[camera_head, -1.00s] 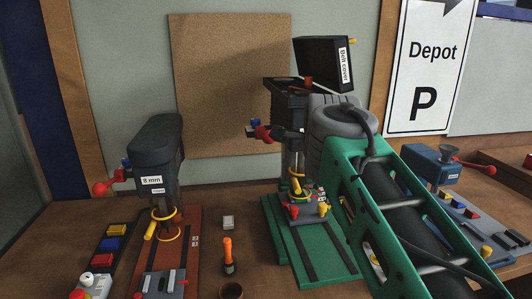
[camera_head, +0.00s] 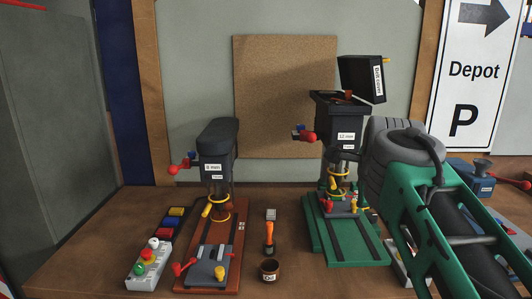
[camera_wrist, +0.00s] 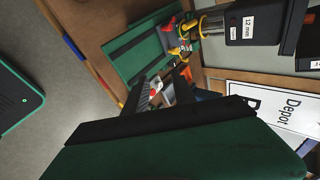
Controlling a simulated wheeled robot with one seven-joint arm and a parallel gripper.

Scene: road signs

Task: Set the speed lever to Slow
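No lever marked Slow is readable in either view. The 12 mm drill press (camera_head: 339,106) stands on a green base, its belt cover (camera_head: 361,79) tipped open. A red-knobbed lever (camera_head: 307,137) sticks out at its left. The 8 mm drill press (camera_head: 217,144) on the left has a red-knobbed lever (camera_head: 173,169) too. I cannot tell which lever sets speed. My gripper (camera_wrist: 160,88) looks open and empty in the wrist view, its two dark fingers apart. In the head view my green arm hides it. The 12 mm press also shows at the wrist view's upper right (camera_wrist: 242,25).
A button box (camera_head: 148,266), an orange-handled tool (camera_head: 269,238) and a brown cup (camera_head: 269,270) sit on the bench. A blue device (camera_head: 470,178) stands at right, partly behind my arm. A Depot sign (camera_head: 474,70) is behind. Bare bench lies at front left.

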